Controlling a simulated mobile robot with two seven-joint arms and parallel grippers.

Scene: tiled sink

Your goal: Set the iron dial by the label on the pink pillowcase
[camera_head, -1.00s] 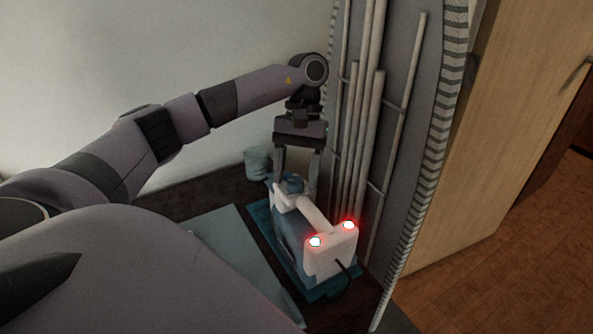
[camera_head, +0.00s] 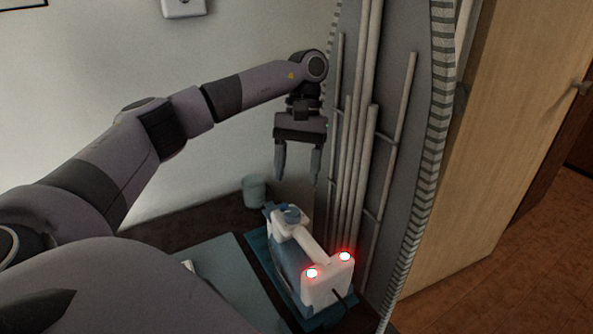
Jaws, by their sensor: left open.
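The iron (camera_head: 298,252) is white and blue-grey and sits on a teal mat (camera_head: 258,248). Two red-glowing lights shine on its near end. A grey-blue flat cloth or board (camera_head: 232,262) lies left of the iron, partly hidden by my arm. I cannot make out a pink pillowcase or its label. My right gripper is not in view.
A small grey cup (camera_head: 254,190) stands behind the iron. An upright ironing board (camera_head: 400,100) with pale metal legs stands close on the right of the iron and gripper. A wooden door (camera_head: 500,130) is farther right. A wall socket (camera_head: 184,7) is at the top.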

